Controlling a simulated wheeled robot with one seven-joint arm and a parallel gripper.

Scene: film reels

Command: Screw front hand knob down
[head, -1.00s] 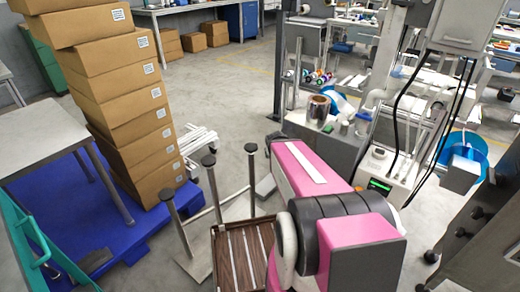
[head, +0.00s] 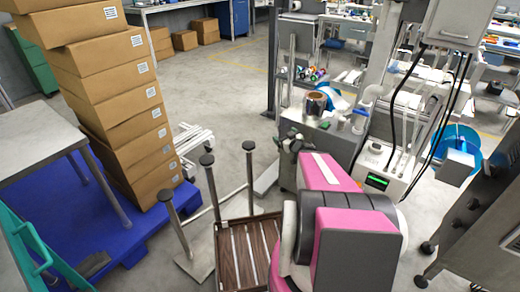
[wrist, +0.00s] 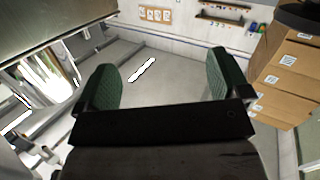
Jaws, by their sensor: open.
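My gripper (wrist: 160,82) shows in the wrist view with its two green-padded fingers wide apart and nothing between them. In the head view my gripper (head: 294,141) is a small dark shape at the far end of my pink arm, partly hidden by the arm. It is close to the front of the grey machine cabinet (head: 325,147), which carries a film roll (head: 316,104) on top. I cannot make out a front hand knob in either view. Whether the gripper touches the cabinet is unclear.
A tall stack of cardboard boxes (head: 120,95) stands on a blue pallet (head: 127,235) at left. A wooden-slatted tray (head: 243,255) and metal posts (head: 207,160) stand left of my arm. A white device with a green display (head: 377,181) is at right. Floor at centre-left is open.

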